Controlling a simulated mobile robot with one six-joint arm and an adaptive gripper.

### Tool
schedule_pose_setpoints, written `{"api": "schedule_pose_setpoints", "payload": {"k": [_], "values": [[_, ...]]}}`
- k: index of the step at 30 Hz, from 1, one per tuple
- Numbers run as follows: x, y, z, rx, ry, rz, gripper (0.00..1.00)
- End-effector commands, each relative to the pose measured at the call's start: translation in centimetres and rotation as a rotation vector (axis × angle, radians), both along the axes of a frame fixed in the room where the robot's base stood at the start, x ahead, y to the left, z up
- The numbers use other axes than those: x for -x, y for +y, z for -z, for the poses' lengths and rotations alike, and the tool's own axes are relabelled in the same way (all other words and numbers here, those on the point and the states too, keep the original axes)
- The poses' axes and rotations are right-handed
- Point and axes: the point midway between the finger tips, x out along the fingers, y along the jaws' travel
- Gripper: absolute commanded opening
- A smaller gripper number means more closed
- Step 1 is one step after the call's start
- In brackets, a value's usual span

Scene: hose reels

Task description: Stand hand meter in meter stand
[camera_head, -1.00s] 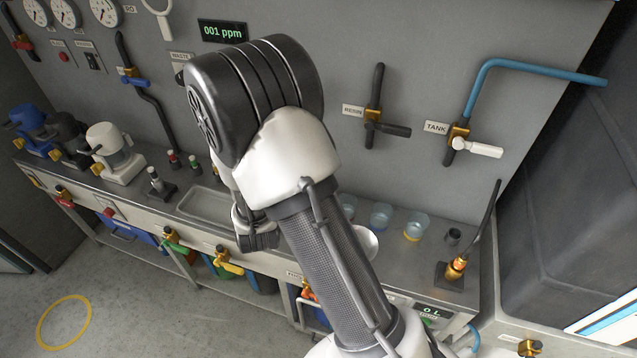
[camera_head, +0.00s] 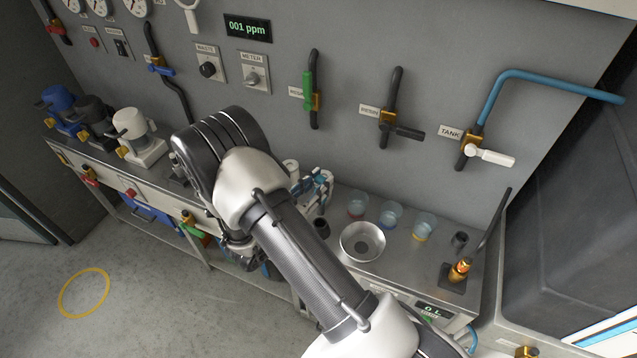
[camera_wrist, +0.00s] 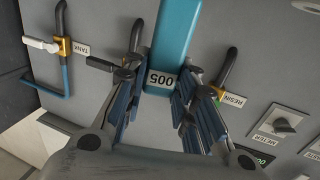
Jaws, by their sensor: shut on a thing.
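The meter lies between the blue-padded fingers and runs out of the top of the picture. In the head view my gripper (camera_head: 317,187) is above the back of the bench, right of my arm's elbow; the meter is hard to tell from the fingers there. A short dark cup-like holder (camera_head: 321,228) stands on the bench below the gripper, and another (camera_head: 459,240) stands at the right. I cannot tell which is the meter stand.
A metal bowl (camera_head: 362,241) and several clear cups (camera_head: 390,216) stand on the bench right of my gripper. A base with an orange fitting and dark hose (camera_head: 459,270) is at the right end. Wall valves, knobs and a blue pipe (camera_head: 540,80) are behind.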

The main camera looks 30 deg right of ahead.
Motion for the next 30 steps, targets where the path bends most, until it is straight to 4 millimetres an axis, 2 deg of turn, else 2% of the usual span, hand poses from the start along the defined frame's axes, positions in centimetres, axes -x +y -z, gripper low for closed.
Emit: {"api": "schedule_pose_setpoints", "payload": {"k": [8, 30], "values": [[0.1, 0.2, 0.7, 0.000, 0.001, 0.001, 0.00], [0.1, 0.2, 6.5, 0.000, 0.000, 0.001, 0.00]]}}
